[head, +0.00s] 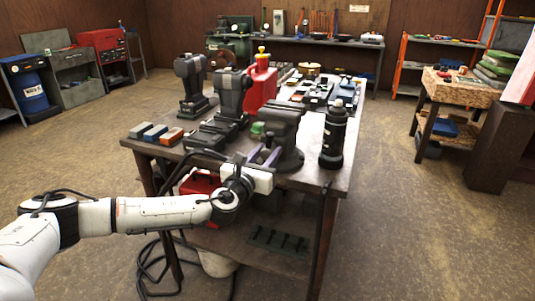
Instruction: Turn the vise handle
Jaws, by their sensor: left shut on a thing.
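The vise (279,130) is a dark grey-green block with a round base, fixed near the front right corner of the workbench (318,172). My left arm comes in from the left, and its white gripper (265,152) with purple fingers is at the front of the vise, low on its near side. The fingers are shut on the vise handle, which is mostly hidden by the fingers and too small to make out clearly. My right gripper is not in view.
A black bottle-shaped tool (333,135) stands close to the right of the vise. Several small blocks (156,133), dark power tools (232,94) and a red can (261,84) crowd the left and middle of the bench. A red container (199,182) is below the bench top.

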